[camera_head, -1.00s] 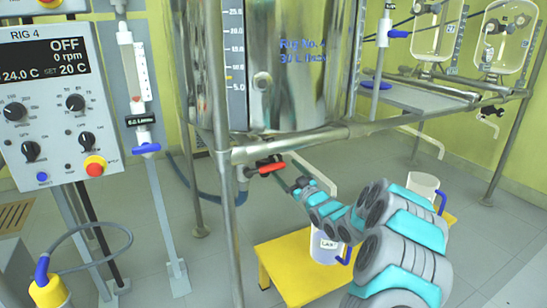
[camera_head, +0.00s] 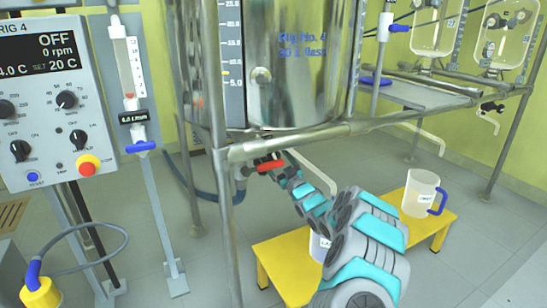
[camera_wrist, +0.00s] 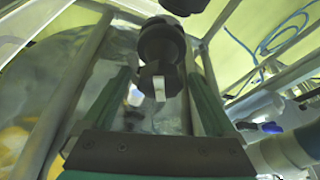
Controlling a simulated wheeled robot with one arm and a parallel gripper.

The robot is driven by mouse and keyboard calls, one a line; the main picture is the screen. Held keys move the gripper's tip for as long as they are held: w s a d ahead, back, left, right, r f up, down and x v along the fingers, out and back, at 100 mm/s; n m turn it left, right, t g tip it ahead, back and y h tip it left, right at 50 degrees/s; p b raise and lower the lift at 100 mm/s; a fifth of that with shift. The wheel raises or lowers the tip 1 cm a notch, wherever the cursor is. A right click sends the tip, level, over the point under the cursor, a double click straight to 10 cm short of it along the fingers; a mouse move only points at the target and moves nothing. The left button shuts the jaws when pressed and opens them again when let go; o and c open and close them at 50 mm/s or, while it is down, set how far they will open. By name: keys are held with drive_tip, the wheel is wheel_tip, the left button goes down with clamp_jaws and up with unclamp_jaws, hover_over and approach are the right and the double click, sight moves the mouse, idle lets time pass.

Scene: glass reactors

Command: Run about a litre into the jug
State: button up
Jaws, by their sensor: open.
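A drain valve with a red lever handle (camera_head: 270,166) sits under the large metal-and-glass vessel (camera_head: 290,70) marked Rig No. 4. My gripper (camera_head: 284,168) is just right of the lever, partly hidden by the frame rail and my arm. In the wrist view my gripper (camera_wrist: 158,80) is open, with a dark round fitting with a pale end (camera_wrist: 160,60) between or just beyond its fingers; contact cannot be told. A white labelled jug (camera_head: 319,247) stands below on a yellow stool (camera_head: 268,250), mostly hidden by my arm. Its contents cannot be seen.
Rig 4's control panel (camera_head: 60,110) reads OFF at left, beside a flow meter with a blue handle (camera_head: 141,146). Steel frame posts (camera_head: 228,215) stand close to my arm.

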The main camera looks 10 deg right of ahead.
drive_tip(key=shift+w+a+r, duration=0.1)
drive_tip(key=shift+w, duration=0.1)
drive_tip(key=shift+c, duration=0.4)
drive_tip(key=c, duration=1.3)
drive_tip(key=shift+m+h, duration=0.3)
drive_tip(key=shift+m, duration=0.3)
drive_tip(key=m+h, duration=0.1)
drive_tip(key=m, duration=0.1)
drive_tip(key=m+t+h, duration=0.1)
drive_tip(key=m, duration=0.2)
drive_tip(key=shift+h, duration=0.3)
drive_tip(key=m+h, duration=0.2)
drive_tip(key=m, duration=0.2)
drive_tip(key=shift+b, duration=0.3)
drive_tip(key=m+h, duration=0.1)
drive_tip(key=m, duration=0.1)
drive_tip(key=m+h+b, duration=0.1)
drive_tip(key=m, duration=0.2)
drive_tip(key=shift+h, duration=0.3)
drive_tip(key=shift+m+g+h+b, duration=0.45)
drive_tip(key=shift+m+h, duration=0.35)
drive_tip(key=shift+m, duration=1.4)
